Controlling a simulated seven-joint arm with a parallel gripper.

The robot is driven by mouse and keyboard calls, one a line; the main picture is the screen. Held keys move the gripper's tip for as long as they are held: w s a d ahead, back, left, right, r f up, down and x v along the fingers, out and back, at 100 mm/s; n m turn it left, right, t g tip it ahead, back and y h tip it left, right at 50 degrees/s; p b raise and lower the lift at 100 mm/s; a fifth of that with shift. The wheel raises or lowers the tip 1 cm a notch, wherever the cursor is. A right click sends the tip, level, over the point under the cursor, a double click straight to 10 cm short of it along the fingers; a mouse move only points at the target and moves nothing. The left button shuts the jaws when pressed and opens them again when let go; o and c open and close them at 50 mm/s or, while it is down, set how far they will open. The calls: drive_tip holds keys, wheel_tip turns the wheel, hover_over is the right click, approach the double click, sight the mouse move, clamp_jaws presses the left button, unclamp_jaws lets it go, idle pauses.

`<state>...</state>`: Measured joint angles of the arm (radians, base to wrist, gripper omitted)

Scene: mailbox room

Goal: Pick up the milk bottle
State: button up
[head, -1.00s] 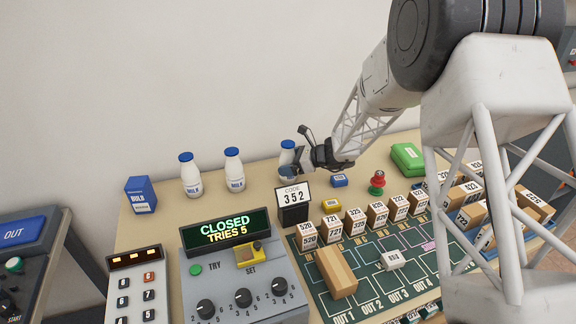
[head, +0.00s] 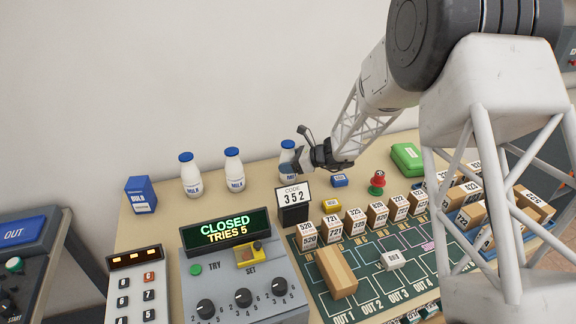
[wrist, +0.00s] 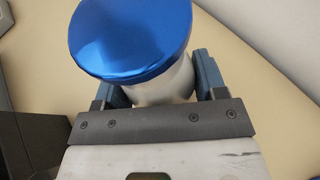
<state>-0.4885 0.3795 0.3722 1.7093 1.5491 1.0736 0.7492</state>
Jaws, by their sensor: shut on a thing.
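Three white milk bottles with blue caps stand in a row at the back of the table in the head view: a left one (head: 190,178), a middle one (head: 234,172) and a right one (head: 287,158). My gripper (head: 290,168) is at the right bottle and shut on it. In the wrist view the blue cap (wrist: 130,38) fills the upper left, and the bottle's white neck (wrist: 165,88) lies between my two fingers (wrist: 160,85). The bottle's lower part is hidden. I cannot tell whether its base touches the table.
A code sign reading 352 (head: 293,203) stands just in front of the gripper. A blue carton (head: 141,195) is at the far left. A small blue box (head: 339,181), a red stamp (head: 377,183) and a green box (head: 407,158) are to the right. A wall is behind.

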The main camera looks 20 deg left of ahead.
sight(289, 143)
drive_tip(key=shift+c, duration=1)
drive_tip(key=shift+r, duration=0.2)
drive_tip(key=shift+r, duration=4.85)
drive_tip(key=shift+d, duration=0.1)
drive_tip(key=w+d+m+t, duration=0.2)
drive_tip(key=w+d, duration=0.1)
drive_tip(key=d, duration=1)
drive_tip(key=w+d+r+m+t, duration=0.1)
drive_tip(key=w+d+m+t, duration=0.1)
drive_tip(key=d, duration=1.2)
drive_tip(key=w+d+m+t+h, duration=0.1)
drive_tip(key=w+d, duration=0.5)
drive_tip(key=d, duration=0.7)
drive_tip(key=m+t, duration=0.1)
drive_tip(key=t, duration=0.1)
drive_tip(key=shift+d+r+t, duration=0.25)
drive_tip(key=shift+d+t, duration=0.05)
drive_tip(key=shift+d, duration=0.05)
drive_tip(key=shift+w, duration=0.15)
drive_tip(key=w+a+f, duration=0.1)
drive_tip(key=w+a, duration=0.1)
drive_tip(key=w, duration=1.3)
drive_tip(key=shift+w+a+f+m, duration=0.25)
drive_tip(key=shift+a+m, duration=0.05)
drive_tip(key=shift+a, duration=0.05)
